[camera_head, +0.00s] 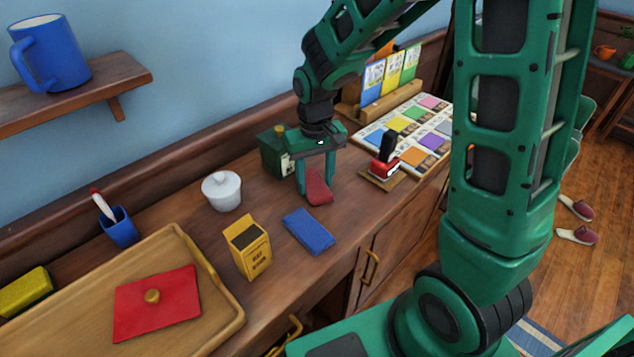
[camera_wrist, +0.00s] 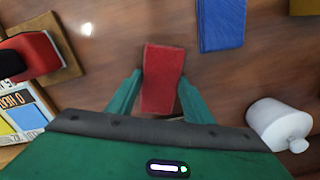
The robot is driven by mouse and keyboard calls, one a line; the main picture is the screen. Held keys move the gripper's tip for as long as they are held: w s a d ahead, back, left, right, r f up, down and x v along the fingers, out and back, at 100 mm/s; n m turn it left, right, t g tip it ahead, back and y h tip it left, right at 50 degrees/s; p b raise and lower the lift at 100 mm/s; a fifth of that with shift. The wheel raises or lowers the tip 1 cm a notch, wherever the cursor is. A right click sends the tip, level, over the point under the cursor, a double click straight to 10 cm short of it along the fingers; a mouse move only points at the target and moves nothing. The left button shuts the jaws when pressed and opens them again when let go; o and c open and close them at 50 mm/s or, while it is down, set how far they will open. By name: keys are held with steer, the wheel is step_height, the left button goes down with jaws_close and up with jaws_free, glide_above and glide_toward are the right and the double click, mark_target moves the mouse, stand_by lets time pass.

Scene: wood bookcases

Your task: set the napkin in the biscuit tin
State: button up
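My gripper (camera_head: 316,188) is low over the counter, with its fingers on either side of a folded red cloth, which I take for the napkin (camera_head: 319,187). In the wrist view the napkin (camera_wrist: 162,75) fills the gap between my fingertips (camera_wrist: 160,80), and both seem to touch its edges. I cannot tell if it is clear of the counter. A dark green box with a pale label (camera_head: 272,152) stands just behind my gripper, partly hidden by it. A red square lid with a wooden knob (camera_head: 172,312) is on the tray. I cannot tell which is the biscuit tin.
A folded blue cloth (camera_head: 309,231), a yellow carton (camera_head: 248,250) and a white lidded pot (camera_head: 221,191) are close by on the counter (camera_head: 215,245). A wooden tray (camera_head: 227,305) is at left. A red stamp-like object (camera_head: 383,168) and colored cards (camera_head: 432,123) are at right.

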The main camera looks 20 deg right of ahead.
steer(key=c, duration=0.4)
steer(key=shift+o, duration=0.2)
steer(key=shift+r, duration=0.1)
